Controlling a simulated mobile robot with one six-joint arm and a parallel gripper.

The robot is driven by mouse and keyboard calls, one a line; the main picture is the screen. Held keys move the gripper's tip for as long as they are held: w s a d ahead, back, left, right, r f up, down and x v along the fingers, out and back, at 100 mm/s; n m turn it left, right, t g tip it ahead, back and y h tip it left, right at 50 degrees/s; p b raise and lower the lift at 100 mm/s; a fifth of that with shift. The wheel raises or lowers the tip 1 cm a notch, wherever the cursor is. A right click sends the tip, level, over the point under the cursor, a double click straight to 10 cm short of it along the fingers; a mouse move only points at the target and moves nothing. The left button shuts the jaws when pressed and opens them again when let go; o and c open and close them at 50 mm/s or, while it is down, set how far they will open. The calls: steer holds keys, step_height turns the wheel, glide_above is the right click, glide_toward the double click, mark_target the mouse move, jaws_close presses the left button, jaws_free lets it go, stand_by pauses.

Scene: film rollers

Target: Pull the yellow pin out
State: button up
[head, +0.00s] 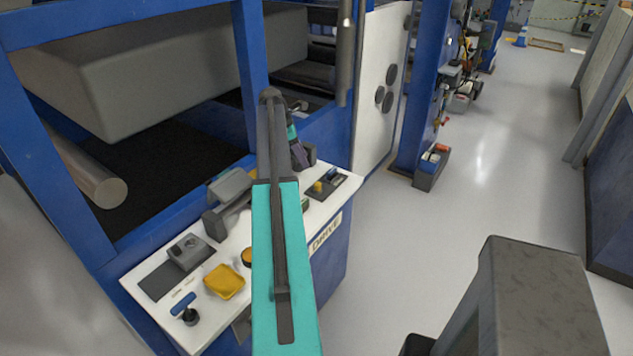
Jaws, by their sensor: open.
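A small yellow pin (318,186) stands in a dark plate (326,184) at the far right end of the white-topped panel. A blue piece (333,174) stands on the same plate, just right of it. My gripper (304,158) is the dark end of my arm, above the panel, up and left of the pin in the picture. It is open, and its fingers are small and partly hidden behind my arm. The pin appears clear of it; the exact gap cannot be told from this view.
A yellow tray (224,281), a blue T-handle (183,304) and a grey box (190,252) sit on the panel's near part. My teal arm hides the panel's middle.

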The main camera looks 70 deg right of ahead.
mark_target(318, 184)
steer(key=p+x, duration=0.3)
steer(key=x, duration=1)
steer(key=shift+s+d+p, duration=0.1)
steer(key=shift+p, duration=0.25)
jaws_close()
